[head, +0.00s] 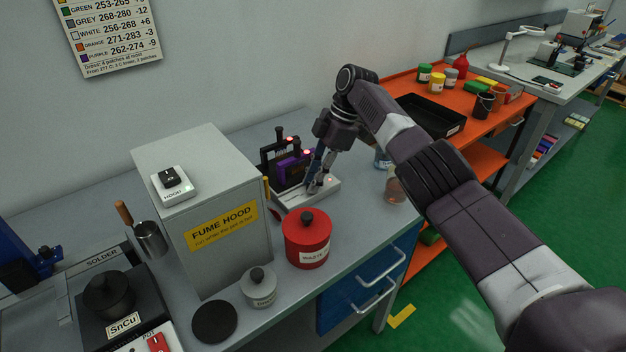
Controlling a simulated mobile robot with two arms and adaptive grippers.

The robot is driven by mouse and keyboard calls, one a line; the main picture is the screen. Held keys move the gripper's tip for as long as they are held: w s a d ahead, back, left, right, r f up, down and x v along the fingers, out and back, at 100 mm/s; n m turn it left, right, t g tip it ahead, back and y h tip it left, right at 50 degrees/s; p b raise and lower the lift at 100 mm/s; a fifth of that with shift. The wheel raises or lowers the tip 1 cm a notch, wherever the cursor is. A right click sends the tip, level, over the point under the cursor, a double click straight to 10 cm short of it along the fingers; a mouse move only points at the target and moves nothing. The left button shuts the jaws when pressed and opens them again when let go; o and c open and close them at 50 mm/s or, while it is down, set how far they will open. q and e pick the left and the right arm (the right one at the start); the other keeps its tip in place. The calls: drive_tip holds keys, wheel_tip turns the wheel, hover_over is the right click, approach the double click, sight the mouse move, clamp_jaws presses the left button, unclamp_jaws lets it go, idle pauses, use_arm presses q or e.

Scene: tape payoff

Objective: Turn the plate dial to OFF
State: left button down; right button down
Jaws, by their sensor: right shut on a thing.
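A light grey plate unit (294,201) stands on the bench behind the red pot and right of the fume hood. Dark and purple upright pieces (292,170) stand on it, and small red lights glow on and around it. My right gripper (316,184) reaches down from the right to the front right part of this unit. Its fingers are shut on a small part there, apparently the plate dial, which they mostly hide. I cannot read the dial's setting. My left gripper is not in view.
A grey fume hood box (228,237) with a switch (170,180) on top stands left of the plate. A red waste pot (307,238) and a small grey lidded pot (259,287) stand in front. Glass jars (394,188) stand close on the right. An orange bench (400,85) lies beyond.

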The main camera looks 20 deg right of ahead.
drive_tip(key=c, duration=1.8)
unclamp_jaws()
drive_tip(key=shift+d, duration=0.1)
